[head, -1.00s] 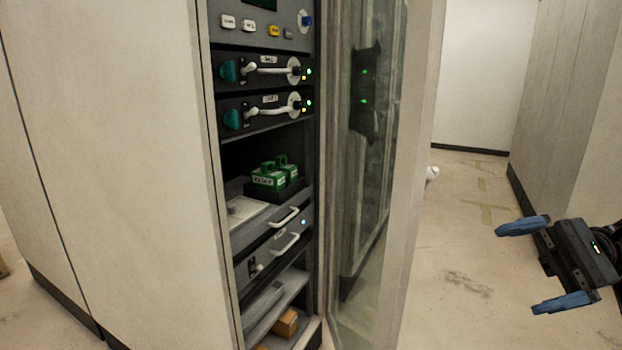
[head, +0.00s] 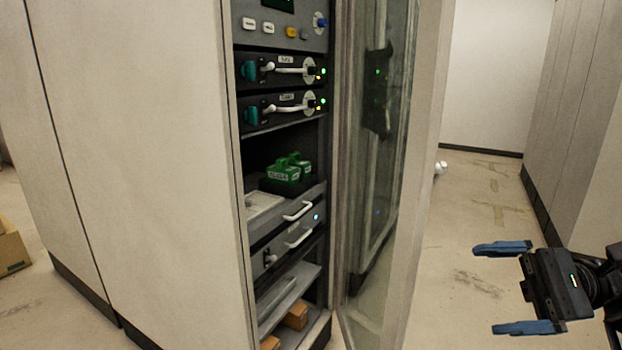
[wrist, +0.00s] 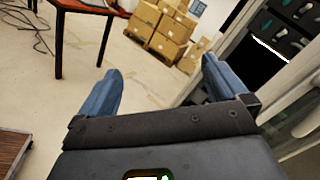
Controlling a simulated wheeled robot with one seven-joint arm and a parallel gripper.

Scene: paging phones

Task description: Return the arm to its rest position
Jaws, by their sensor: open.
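My gripper (head: 516,288) is at the lower right of the head view, right of the open cabinet door. Its two blue fingers are spread and nothing is between them. In the wrist view the fingers (wrist: 160,90) show wide apart, with bare floor and boxes beyond. The rest position itself is not marked in any view.
An open rack cabinet (head: 240,180) holds panels with handles and green blocks (head: 290,168) on a tray. Its glass door (head: 375,190) stands between rack and gripper. Floor (head: 470,215) right of the door is mostly clear. Stacked cartons (wrist: 165,32) and a table (wrist: 85,15) show in the wrist view.

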